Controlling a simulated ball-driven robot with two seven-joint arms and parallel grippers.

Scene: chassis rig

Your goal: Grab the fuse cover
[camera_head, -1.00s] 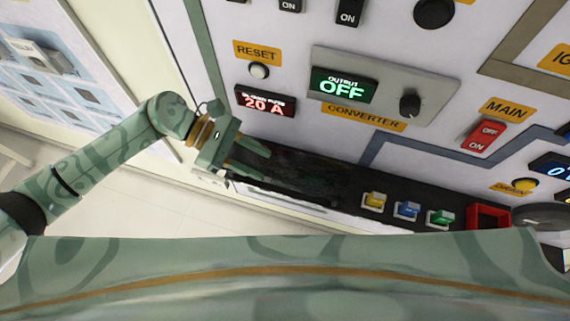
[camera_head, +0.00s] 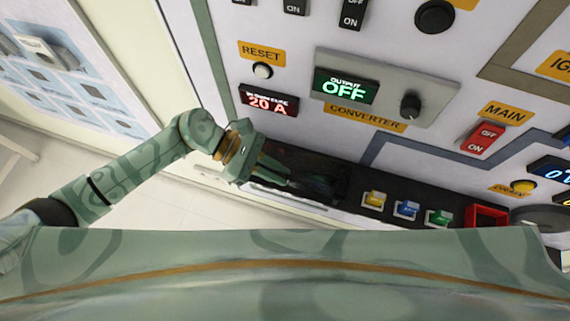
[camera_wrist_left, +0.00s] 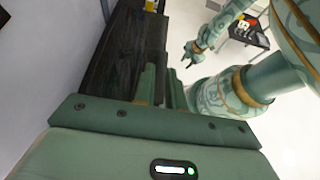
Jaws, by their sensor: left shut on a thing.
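The fuse cover (camera_head: 326,180) is a dark, smoky piece on the black ledge below the converter panel in the head view. It also shows as a dark streaked slab (camera_wrist_left: 128,55) in the left wrist view. My left gripper (camera_head: 286,178) reaches in from the left at the cover's near side, its fingers closed on it. In the left wrist view the two green fingers (camera_wrist_left: 160,88) lie along the slab's right side, and the exact contact is hidden. My right gripper (camera_wrist_left: 191,52) shows small in the left wrist view, away from the panel; its jaws are unclear.
Yellow (camera_head: 374,200), blue (camera_head: 406,209) and green (camera_head: 438,218) fuses stand to the right of the cover, then a red frame (camera_head: 486,214). Above are the 20 A display (camera_head: 269,101) and the converter panel (camera_head: 440,92). Open floor (camera_head: 150,205) lies at lower left.

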